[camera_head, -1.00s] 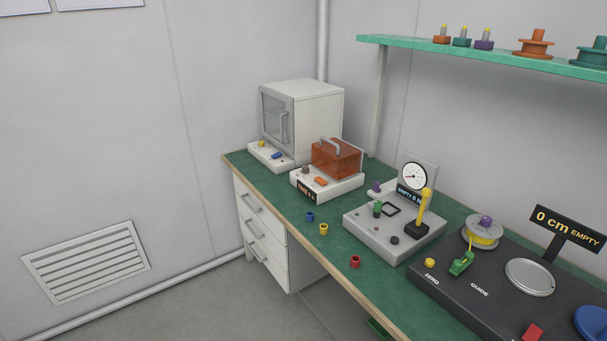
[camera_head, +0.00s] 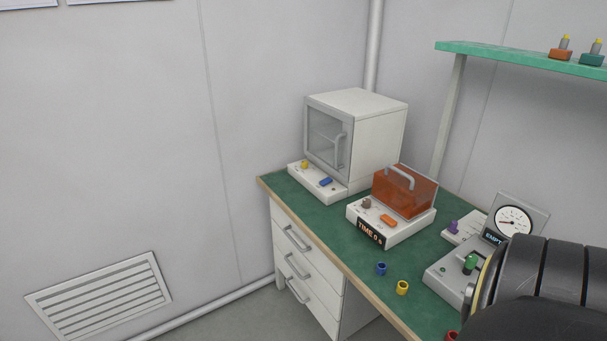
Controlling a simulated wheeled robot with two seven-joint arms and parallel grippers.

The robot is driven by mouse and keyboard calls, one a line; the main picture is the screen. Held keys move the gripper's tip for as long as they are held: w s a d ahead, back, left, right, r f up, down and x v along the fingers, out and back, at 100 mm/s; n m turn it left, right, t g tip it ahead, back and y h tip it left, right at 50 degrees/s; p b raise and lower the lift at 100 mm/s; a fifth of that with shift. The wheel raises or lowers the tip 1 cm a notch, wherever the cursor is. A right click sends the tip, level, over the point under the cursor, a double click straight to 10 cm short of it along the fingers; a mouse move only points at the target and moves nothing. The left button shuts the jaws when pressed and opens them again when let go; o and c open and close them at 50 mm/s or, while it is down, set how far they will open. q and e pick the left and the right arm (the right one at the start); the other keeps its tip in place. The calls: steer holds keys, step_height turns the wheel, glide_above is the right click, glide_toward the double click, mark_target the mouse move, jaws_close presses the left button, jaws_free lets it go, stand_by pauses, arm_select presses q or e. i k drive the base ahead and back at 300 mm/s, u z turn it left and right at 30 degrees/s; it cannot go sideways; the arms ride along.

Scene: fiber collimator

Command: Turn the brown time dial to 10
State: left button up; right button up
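The brown time dial (camera_head: 367,202) sits on the top left of a white device (camera_head: 398,230) on the green bench. An orange button (camera_head: 388,220) is beside it. The display (camera_head: 370,234) on the device's front reads "TIME 0 s". An orange translucent lid with a grey handle (camera_head: 404,190) covers the back of the device. A black arm link of mine fills the lower right corner. Neither gripper shows.
A white oven-like cabinet (camera_head: 372,120) stands behind the device. Small blue (camera_head: 381,268) and yellow (camera_head: 402,287) rings lie in front. A gauge unit (camera_head: 513,221) is at right, partly hidden by my arm. A green shelf (camera_head: 500,55) hangs above.

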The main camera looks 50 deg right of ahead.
mark_target(366, 204)
steer(key=z, duration=0.35)
steer(key=i, duration=1)
steer(key=z, duration=0.9)
